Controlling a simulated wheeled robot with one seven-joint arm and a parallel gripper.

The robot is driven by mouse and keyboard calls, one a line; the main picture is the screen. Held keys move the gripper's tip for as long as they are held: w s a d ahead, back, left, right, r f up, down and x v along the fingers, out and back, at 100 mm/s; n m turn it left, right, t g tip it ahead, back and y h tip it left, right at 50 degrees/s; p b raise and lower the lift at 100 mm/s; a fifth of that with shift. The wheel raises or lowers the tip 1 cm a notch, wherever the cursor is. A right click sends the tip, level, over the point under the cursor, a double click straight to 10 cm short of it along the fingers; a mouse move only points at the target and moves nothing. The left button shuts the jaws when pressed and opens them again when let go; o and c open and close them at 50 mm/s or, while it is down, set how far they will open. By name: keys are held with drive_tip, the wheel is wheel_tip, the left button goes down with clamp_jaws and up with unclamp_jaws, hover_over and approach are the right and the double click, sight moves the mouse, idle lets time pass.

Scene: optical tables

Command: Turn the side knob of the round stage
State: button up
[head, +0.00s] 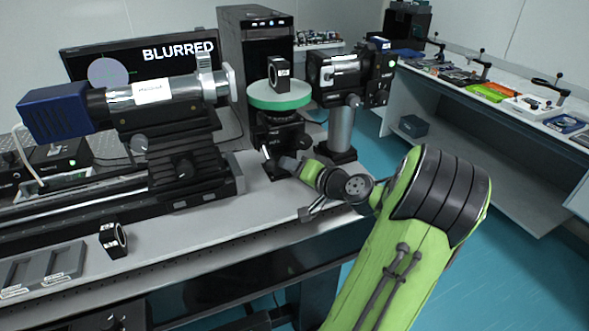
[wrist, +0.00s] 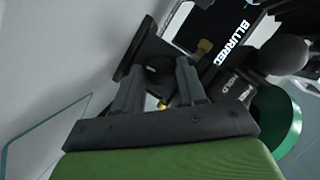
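The round stage (head: 279,96) has a green disc top on a dark post at the back middle of the bench. Its green rim (wrist: 281,118) also shows at the right of the wrist view. My gripper (head: 268,157) is low at the front of the stage's base. In the wrist view my gripper (wrist: 157,72) has its two dark fingers apart. A dark round part, perhaps the side knob (wrist: 159,70), shows between the fingertips. I cannot tell whether the fingers touch it.
A long cylinder instrument (head: 165,92) on a rail stands left of the stage. A camera on a post (head: 342,125) stands close at its right. A monitor (head: 178,51) reads "BLURRED". A small black mount (head: 113,240) and a grey tray (head: 42,270) are at front left.

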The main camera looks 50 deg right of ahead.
drive_tip(key=c, duration=0.6)
drive_tip(key=shift+m, duration=0.4)
drive_tip(key=o, duration=0.7)
drive_tip(key=shift+o, duration=0.2)
drive_tip(key=shift+s, duration=0.1)
drive_tip(key=p+v, duration=0.3)
drive_tip(key=v, duration=1.2)
drive_tip(key=shift+s+f, duration=0.15)
drive_tip(key=shift+s, duration=0.25)
drive_tip(key=shift+d, duration=0.15)
